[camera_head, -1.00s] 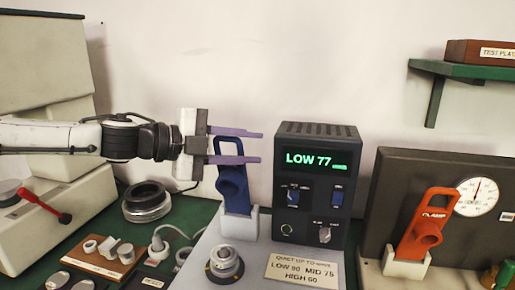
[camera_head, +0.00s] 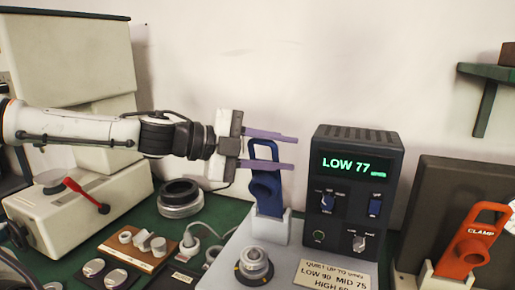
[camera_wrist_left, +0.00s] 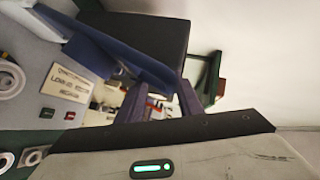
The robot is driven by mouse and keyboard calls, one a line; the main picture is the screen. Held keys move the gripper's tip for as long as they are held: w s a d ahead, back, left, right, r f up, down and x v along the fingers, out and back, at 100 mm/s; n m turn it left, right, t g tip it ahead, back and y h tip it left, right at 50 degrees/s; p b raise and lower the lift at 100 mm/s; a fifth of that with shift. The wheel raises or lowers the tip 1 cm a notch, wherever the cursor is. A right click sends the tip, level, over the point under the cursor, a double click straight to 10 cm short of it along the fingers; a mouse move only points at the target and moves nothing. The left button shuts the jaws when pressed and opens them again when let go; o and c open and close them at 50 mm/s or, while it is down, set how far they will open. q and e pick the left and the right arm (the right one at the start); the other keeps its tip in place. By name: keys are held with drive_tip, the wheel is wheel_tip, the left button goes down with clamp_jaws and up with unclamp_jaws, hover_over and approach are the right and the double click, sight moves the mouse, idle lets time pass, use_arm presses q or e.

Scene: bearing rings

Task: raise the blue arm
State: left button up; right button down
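The blue arm (camera_head: 266,190) stands nearly upright in a pale holder (camera_head: 270,227), leaning slightly, with an open loop at its top. My left gripper (camera_head: 291,152) comes in from the left at the loop's height. Its two purple fingers are apart, one near the top of the loop and one lower, across the loop. Whether they touch it I cannot tell. In the left wrist view the blue arm (camera_wrist_left: 122,48) runs diagonally past the spread fingers (camera_wrist_left: 160,102). My right gripper is not in view.
A dark display box (camera_head: 352,185) reading LOW 77 stands just right of the blue arm. A bearing ring (camera_head: 254,265) and a label plate (camera_head: 337,275) are in front. An orange clamp arm (camera_head: 472,240) stands at the right. A red-handled lever (camera_head: 86,195) is at the left.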

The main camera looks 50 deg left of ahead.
use_arm(q)
drive_tip(key=b+v, duration=0.1)
drive_tip(key=v, duration=0.8)
drive_tip(key=shift+s+a+r, duration=0.2)
drive_tip(key=shift+s+a, duration=0.05)
drive_tip(key=shift+a, duration=0.05)
